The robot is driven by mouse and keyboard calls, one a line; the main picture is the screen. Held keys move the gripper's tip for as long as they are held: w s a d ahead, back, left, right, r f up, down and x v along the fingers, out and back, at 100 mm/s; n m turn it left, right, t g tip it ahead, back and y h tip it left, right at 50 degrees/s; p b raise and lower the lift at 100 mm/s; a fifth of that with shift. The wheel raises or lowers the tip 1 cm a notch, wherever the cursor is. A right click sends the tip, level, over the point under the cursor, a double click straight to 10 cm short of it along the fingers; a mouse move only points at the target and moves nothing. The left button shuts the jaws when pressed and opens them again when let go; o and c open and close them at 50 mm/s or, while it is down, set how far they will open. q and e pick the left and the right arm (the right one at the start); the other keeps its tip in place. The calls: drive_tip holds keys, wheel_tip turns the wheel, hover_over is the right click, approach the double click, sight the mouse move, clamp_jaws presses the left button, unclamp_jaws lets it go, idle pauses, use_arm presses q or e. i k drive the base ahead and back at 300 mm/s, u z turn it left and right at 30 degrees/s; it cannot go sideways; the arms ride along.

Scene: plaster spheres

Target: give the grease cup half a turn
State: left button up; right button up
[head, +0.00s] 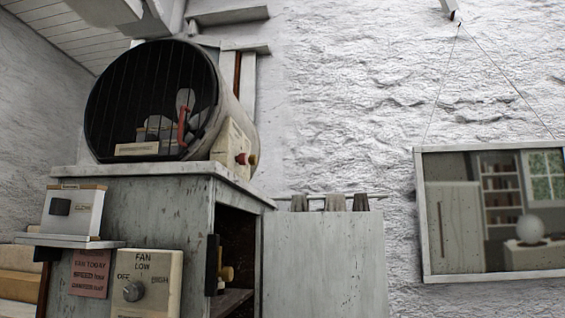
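I cannot tell for sure which part is the grease cup. A small brass-coloured fitting (226,274) shows at the cabinet's open side, beside a dark upright bar (211,265); it is too small to make out well. A round drum (217,84) with a wire-barred front lies on top of the cabinet. Behind the bars are grey rounded parts and a red curved piece (183,127). A cream box (233,145) with a red knob (241,159) sits at the drum's right. Neither of my grippers is in view.
The grey cabinet (185,215) carries a fan switch plate (146,283) with a dial and a red notice (90,273). A small shelf (68,241) juts out left. A pale panel (325,265) stands right of the opening. A framed mirror or picture (490,212) hangs right.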

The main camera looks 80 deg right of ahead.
sight(252, 158)
drive_tip(key=z, duration=2.8)
drive_tip(key=k, duration=0.5)
drive_tip(key=z, duration=1)
drive_tip(key=i, duration=0.85)
drive_tip(key=u, duration=0.4)
drive_tip(key=i, duration=1.65)
drive_tip(key=u, duration=1.15)
